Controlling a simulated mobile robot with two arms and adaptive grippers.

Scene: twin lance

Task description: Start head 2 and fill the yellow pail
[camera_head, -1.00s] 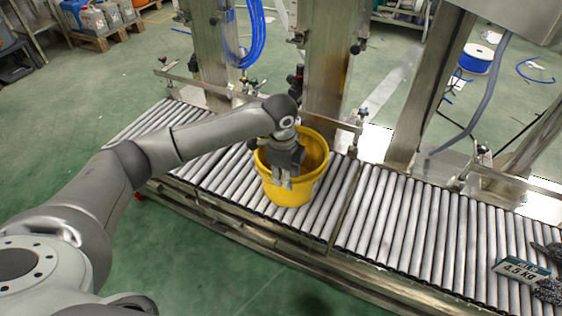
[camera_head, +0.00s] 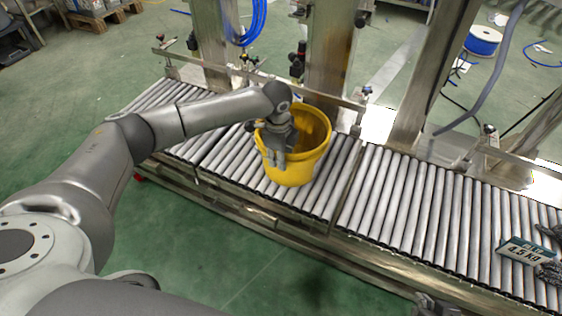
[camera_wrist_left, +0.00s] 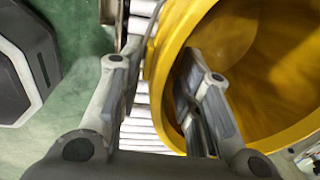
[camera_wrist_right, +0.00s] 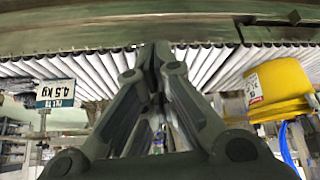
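The yellow pail (camera_head: 308,172) stands upright on the roller conveyor, below a steel column. My left gripper (camera_head: 276,158) is at its near left rim, pointing down. In the left wrist view, one finger is outside the pail (camera_wrist_left: 265,60) and the other is inside; the rim runs between the spread fingers, with gaps visible. My right gripper (camera_wrist_right: 156,62) looks shut and empty in the right wrist view, low beside the conveyor. Part of it shows at the head view's bottom edge. Dark valves (camera_head: 297,60) are mounted by the column; I cannot tell which belongs to head 2.
A steel guide rail (camera_head: 240,75) runs along the back. Rollers (camera_head: 410,210) right of the pail are clear. Blue hose coils (camera_head: 250,18) hang above.

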